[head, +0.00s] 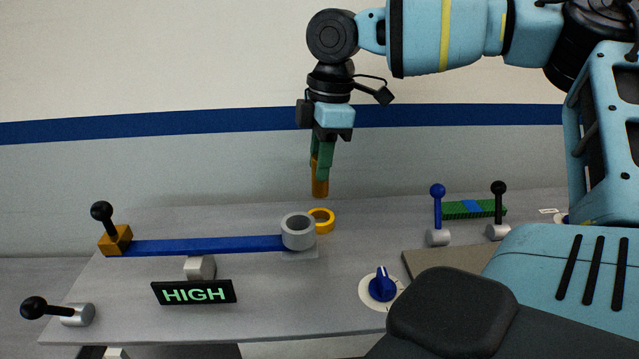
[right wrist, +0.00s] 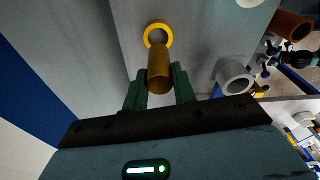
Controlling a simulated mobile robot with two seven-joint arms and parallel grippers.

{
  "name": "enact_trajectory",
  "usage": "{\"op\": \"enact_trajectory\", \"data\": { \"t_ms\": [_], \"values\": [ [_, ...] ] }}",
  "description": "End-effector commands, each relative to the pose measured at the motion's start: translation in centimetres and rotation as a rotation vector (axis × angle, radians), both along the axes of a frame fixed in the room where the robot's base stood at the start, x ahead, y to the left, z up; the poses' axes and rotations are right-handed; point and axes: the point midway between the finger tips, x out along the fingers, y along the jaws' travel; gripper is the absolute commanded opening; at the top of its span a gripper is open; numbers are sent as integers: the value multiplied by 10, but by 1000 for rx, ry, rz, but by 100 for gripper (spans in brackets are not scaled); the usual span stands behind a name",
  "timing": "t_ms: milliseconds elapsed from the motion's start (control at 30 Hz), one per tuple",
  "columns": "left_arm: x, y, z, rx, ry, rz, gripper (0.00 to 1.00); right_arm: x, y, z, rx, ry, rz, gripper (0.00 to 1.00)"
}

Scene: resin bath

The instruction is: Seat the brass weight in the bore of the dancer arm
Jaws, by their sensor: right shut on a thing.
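The brass weight (head: 320,188) is a brass-brown cylinder. My right gripper (head: 321,166) is shut on it, with its green fingers around the upper part, and holds it upright above the table. The weight also shows between the fingers in the right wrist view (right wrist: 159,72). The dancer arm is a blue bar (head: 205,245) with a grey ring (head: 288,235) at its right end; the open bore faces up. The weight is above and slightly right of this ring in the head view, apart from it. The grey ring also shows in the right wrist view (right wrist: 237,89). My left gripper is out of view.
A yellow ring (head: 331,222) lies just behind the grey ring. A HIGH sign (head: 194,292), a blue knob (head: 382,286) and black-knobbed levers (head: 102,213) stand around. A blue lever (head: 438,208) and green strip (head: 467,209) are at right.

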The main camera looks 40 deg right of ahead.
Motion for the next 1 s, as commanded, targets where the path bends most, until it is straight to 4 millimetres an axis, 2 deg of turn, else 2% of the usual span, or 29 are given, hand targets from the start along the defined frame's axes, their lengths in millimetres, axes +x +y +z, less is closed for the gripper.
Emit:
{"op": "enact_trajectory", "data": {
  "t_ms": [100,600,800,1000],
  "values": [
    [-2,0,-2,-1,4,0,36,1,0,29,0,-4,-2,2],
    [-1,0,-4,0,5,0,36,0,0,136,-1,-3,-1,2],
    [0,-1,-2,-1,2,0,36,0,0,173,-1,-2,-1,2],
    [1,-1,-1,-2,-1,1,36,0,0,196,0,0,-1,2]
  ]
}}
